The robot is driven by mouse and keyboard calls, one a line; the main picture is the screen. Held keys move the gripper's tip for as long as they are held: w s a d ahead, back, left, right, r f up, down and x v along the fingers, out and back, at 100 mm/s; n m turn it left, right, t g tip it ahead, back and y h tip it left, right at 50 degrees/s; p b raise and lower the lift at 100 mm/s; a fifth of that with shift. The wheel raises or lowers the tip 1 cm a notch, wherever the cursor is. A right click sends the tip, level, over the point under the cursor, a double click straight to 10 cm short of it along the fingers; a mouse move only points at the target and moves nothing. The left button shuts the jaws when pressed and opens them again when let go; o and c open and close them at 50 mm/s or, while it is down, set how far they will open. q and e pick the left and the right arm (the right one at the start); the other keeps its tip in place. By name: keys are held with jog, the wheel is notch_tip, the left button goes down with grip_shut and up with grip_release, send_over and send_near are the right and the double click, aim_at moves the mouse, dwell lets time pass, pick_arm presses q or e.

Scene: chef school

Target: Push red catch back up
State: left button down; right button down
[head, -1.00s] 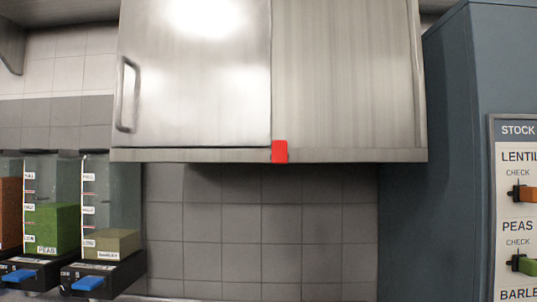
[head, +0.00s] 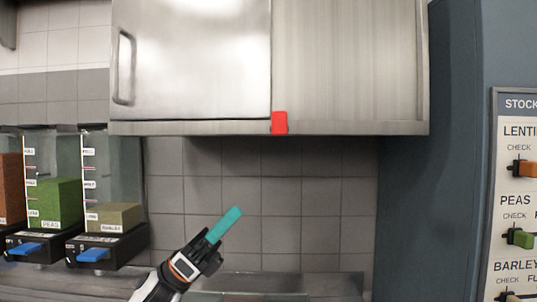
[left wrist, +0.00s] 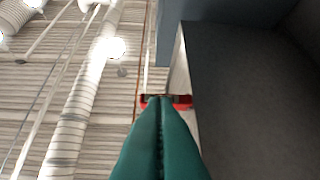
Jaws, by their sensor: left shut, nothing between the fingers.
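The red catch (head: 279,123) is a small upright block on the bottom edge of the metal cabinet (head: 345,127), at the lower right corner of its door (head: 195,65). My left gripper (head: 235,213) has teal fingers, shut and empty, pointing up and right. In the head view it shows below and left of the catch, with tiled wall between. In the left wrist view the fingertips (left wrist: 161,100) line up with the catch (left wrist: 182,100), whose red shows on both sides of them and is partly hidden. I cannot tell whether they touch. My right gripper is out of view.
Grain dispensers (head: 55,200) with blue levers stand at the left. A blue-grey tall unit (head: 425,200) with a stock board (head: 510,190) is at the right.

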aim_at(279, 125)
pick_arm(q)
jog(key=shift+s+r+m+g, duration=0.15)
jog(key=shift+r+m+g, duration=0.1)
jog(key=shift+m+g, duration=0.35)
jog(key=shift+s+r+m+g, duration=0.15)
jog(key=shift+r+m+g, duration=0.05)
jog(key=shift+m+g, duration=0.35)
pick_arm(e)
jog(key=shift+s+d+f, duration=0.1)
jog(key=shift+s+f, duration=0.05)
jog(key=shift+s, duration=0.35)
pick_arm(q)
jog(key=shift+d+r, duration=0.1)
